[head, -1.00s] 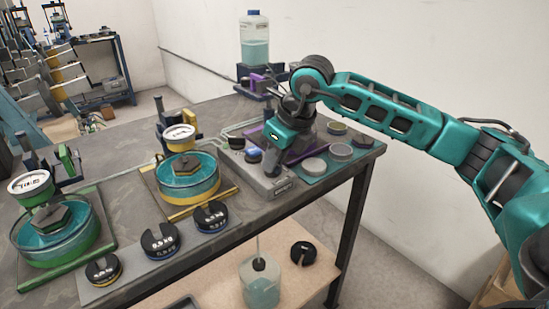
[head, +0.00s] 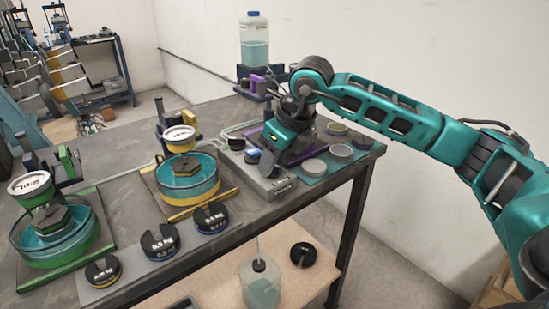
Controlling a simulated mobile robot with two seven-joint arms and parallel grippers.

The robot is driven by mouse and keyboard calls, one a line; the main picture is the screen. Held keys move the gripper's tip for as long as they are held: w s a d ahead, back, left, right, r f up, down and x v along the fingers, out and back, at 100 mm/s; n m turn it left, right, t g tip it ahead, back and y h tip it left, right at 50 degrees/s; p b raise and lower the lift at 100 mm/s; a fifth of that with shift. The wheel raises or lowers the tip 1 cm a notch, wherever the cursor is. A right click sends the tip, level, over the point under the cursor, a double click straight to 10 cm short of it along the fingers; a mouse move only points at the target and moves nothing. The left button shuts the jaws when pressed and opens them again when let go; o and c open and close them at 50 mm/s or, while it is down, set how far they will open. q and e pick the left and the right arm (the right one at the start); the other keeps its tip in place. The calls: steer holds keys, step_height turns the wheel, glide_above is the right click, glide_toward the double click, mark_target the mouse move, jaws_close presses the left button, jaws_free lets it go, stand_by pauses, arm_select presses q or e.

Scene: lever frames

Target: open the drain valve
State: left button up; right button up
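I cannot tell for sure which fitting is the drain valve. A purple lever fitting (head: 262,85) sits below the water bottle (head: 255,40) at the back of the bench. A green lever fitting (head: 68,160) stands at the left by the green cell, and a yellow-marked cell (head: 187,180) stands mid-bench. My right gripper (head: 268,168) points down over a grey box (head: 276,190) with a dark knob beside it. Its fingertips are mostly hidden by its own body, so I cannot see whether they hold anything. My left gripper is out of view.
Several slotted black weights (head: 160,242) lie on a grey plate at the bench front. Small round tins (head: 341,153) stand on a teal mat right of my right gripper. A lower shelf (head: 220,288) holds a glass jar (head: 260,283) and a black disc (head: 303,255).

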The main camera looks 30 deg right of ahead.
steer(key=shift+r, duration=0.1)
steer(key=p+v, duration=0.1)
steer(key=v, duration=1.1)
steer(key=shift+r, duration=0.4)
steer(key=shift+s, duration=0.1)
